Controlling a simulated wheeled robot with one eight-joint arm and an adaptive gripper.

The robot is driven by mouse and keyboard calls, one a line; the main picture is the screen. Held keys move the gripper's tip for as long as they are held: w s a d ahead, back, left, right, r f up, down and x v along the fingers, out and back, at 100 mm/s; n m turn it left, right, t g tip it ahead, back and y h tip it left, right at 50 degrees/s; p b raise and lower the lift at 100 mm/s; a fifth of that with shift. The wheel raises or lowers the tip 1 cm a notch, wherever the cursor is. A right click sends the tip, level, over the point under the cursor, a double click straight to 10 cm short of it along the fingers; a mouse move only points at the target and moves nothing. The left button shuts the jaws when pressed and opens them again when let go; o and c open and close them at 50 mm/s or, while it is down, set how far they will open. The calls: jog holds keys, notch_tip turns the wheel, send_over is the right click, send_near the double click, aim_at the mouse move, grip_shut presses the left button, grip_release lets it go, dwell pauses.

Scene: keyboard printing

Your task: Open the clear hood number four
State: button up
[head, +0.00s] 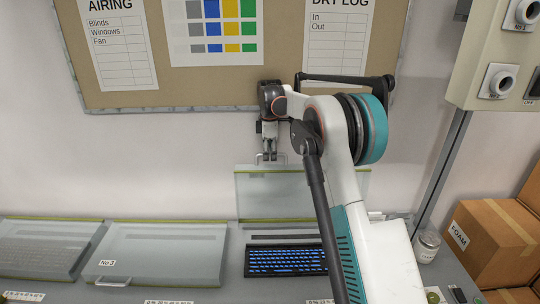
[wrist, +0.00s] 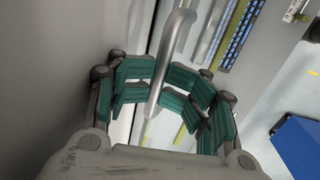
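A clear hood (head: 272,191) with green-edged seals stands raised, nearly upright, behind a dark keyboard with blue keys (head: 286,261). Its number is not readable, so I cannot confirm it is number four. Its metal handle (head: 259,157) is at the raised top edge. My gripper (head: 268,155) is at that handle, pointing down. In the wrist view the handle (wrist: 172,50) runs between the teal finger pads of my gripper (wrist: 160,84), which close in on it from both sides. My arm covers the right part of the hood and keyboard.
A closed hood with a number label (head: 160,252) lies left of the keyboard, and another closed hood (head: 42,248) is farther left. A pinboard (head: 240,91) hangs behind my gripper. A jar (head: 427,246) and cardboard boxes (head: 490,240) stand right, below a control box (head: 500,50).

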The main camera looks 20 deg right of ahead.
jog(key=shift+r, duration=0.1)
notch_tip(320, 180, up, 12)
jog(key=shift+s, duration=0.35)
dwell(0.5)
